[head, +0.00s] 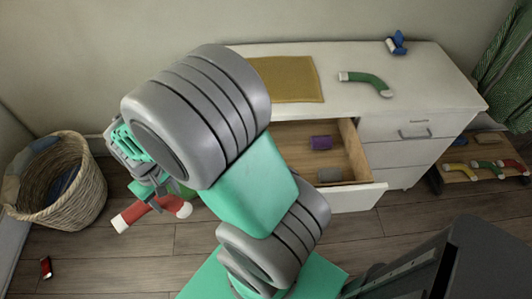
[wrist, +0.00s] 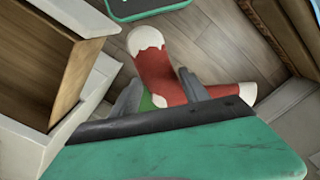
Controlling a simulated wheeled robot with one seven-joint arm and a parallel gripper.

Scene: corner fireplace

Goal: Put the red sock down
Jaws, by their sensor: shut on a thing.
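The red sock (head: 152,211) with white ends hangs at my gripper (head: 158,190), above the wooden floor between the basket and the dresser. In the wrist view the red sock (wrist: 165,72) lies across the two fingers of my gripper (wrist: 160,90), which are shut on it. Its white-tipped end points away and its other end sticks out to the right. A small green patch (wrist: 146,102) shows beside the left finger; I cannot tell what it belongs to. My arm hides part of the sock and gripper in the head view.
A wicker basket (head: 65,200) with cloths stands at left. The white dresser (head: 440,85) has an open drawer (head: 352,140) holding a purple roll (head: 320,142) and a grey one (head: 329,174). A green sock (head: 367,81) and yellow mat (head: 290,80) lie on top. A small red item (head: 46,267) is on the floor.

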